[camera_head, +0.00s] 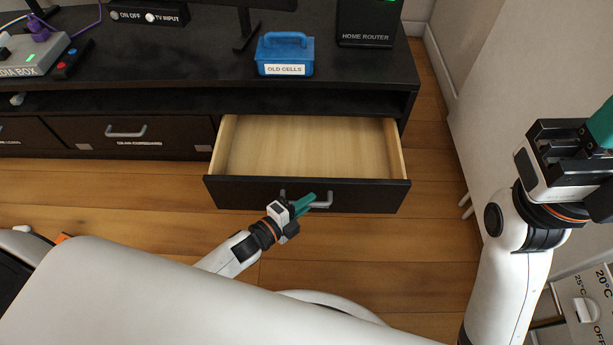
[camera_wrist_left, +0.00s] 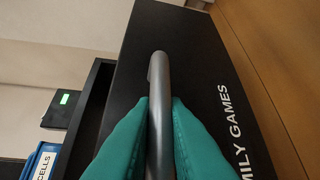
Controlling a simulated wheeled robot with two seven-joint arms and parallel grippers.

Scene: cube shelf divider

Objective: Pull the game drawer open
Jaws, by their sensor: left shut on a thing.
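The game drawer (camera_head: 240,193) is the right-hand drawer of the black TV cabinet. It stands well out from the cabinet, and its pale wooden inside is bare. In the left wrist view its dark front (camera_wrist_left: 195,60) bears white lettering that ends in "MILY GAMES". My left gripper (camera_head: 305,203) is at the front of the drawer, its teal fingers shut on the grey bar handle (camera_head: 325,201). The handle (camera_wrist_left: 157,80) runs between both fingers in the wrist view. My right gripper (camera_head: 600,130) is raised at the right edge, its teal fingertips cut off by the frame.
A closed drawer (camera_head: 125,135) with a grey handle is to the left. On the cabinet top (camera_head: 220,65) are a blue "OLD CELLS" box (camera_head: 285,52), a home router (camera_head: 368,22) and a media box (camera_head: 35,58). Wooden floor (camera_head: 400,245) lies clear before the drawer; a wall is at right.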

